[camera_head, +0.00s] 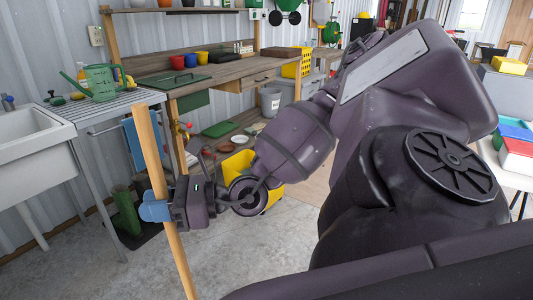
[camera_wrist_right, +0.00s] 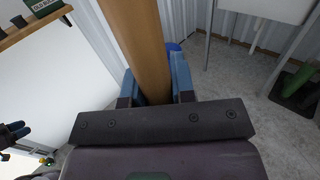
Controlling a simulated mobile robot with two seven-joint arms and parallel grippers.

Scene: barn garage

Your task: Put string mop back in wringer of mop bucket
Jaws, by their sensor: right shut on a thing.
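The mop's wooden handle (camera_head: 150,150) stands tilted in the head view, its top leaning left, and runs out of the bottom edge. The mop's string head is out of view. My right gripper (camera_head: 157,210) is shut around the handle. In the right wrist view the handle (camera_wrist_right: 145,45) passes between the blue fingers. A yellow bucket (camera_head: 238,164), likely the mop bucket, stands on the floor behind my right arm, which hides much of it; its wringer cannot be made out. A dark shape with blue tips at the wrist view's left edge may be my left gripper.
A sink (camera_head: 28,130) and metal drainboard (camera_head: 95,108) with a green watering can (camera_head: 98,83) stand at the left. A wooden workbench (camera_head: 185,72) lines the wall behind. The concrete floor (camera_head: 265,255) in front is clear.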

